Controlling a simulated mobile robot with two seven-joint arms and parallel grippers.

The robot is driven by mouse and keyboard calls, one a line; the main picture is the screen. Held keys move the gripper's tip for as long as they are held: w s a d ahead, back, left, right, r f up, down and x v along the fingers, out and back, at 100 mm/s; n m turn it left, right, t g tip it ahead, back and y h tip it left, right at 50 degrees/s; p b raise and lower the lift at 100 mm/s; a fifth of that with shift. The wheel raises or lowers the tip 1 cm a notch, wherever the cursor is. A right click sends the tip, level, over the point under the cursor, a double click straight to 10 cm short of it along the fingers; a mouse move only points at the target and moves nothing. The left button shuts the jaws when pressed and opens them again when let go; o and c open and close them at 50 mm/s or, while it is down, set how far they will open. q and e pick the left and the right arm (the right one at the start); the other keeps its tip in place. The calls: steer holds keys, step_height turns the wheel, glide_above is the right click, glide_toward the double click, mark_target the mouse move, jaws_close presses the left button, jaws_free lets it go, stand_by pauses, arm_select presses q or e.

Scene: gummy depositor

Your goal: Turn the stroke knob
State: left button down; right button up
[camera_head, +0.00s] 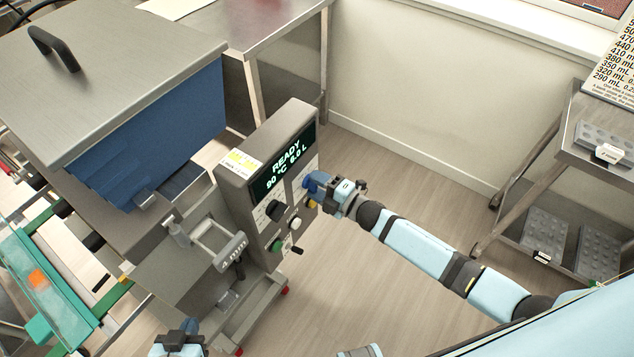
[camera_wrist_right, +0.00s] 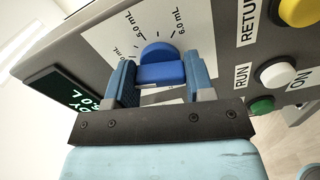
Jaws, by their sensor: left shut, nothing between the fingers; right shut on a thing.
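The blue stroke knob (camera_wrist_right: 158,52) sits on a dial plate printed with mL marks in the right wrist view. My right gripper (camera_wrist_right: 161,74) has its two fingers on either side of the knob and is shut on it. In the head view my right gripper (camera_head: 322,187) is at the right side of the machine's control panel (camera_head: 285,208), and it mostly hides the knob there. My left gripper (camera_head: 183,336) is low at the bottom edge of the head view, shut and empty, apart from the machine.
The panel display (camera_head: 284,165) reads READY, 90 °C, 6.0 L. A black knob (camera_head: 275,210) and green button (camera_head: 276,245) are below it. A yellow button (camera_wrist_right: 298,10) is beside the dial. A shelf cart (camera_head: 580,150) stands right; the floor between is clear.

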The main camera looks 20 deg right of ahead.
steer(key=m+p, duration=0.1)
steer(key=m, duration=0.2)
steer(key=shift+m, duration=0.4)
steer(key=m, duration=0.3)
steer(key=shift+m+p, duration=0.3)
steer(key=m, duration=0.6)
steer(key=shift+f+p, duration=0.1)
steer(key=shift+p, duration=0.2)
steer(key=o, duration=0.9)
steer(key=shift+s, duration=0.1)
